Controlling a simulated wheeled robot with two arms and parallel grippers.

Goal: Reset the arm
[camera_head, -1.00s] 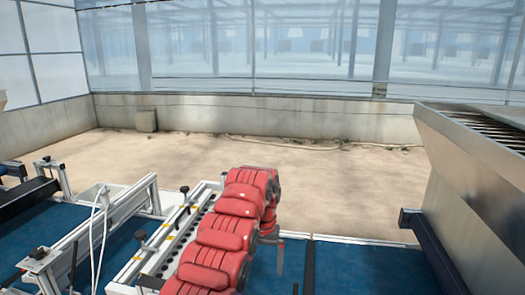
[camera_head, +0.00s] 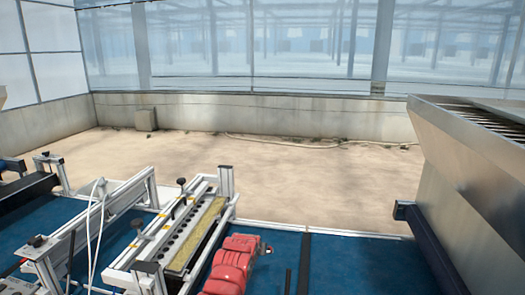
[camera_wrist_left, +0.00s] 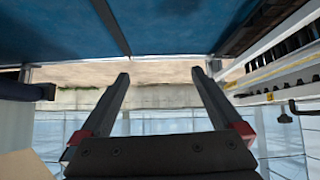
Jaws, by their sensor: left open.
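My left gripper shows in the left wrist view (camera_wrist_left: 160,77), its two dark fingers wide apart with nothing between them. In the head view my red arm is low at the bottom centre, over the blue surface, and its fingers are not clearly seen there. My right gripper is in neither view.
A metal-framed seeder with a row of holes and a yellowish strip (camera_head: 205,232) stands left of my arm. Another frame with white cables (camera_head: 97,230) is further left. A large grey metal hopper (camera_head: 465,185) stands at right. The blue surface (camera_head: 350,262) between is clear.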

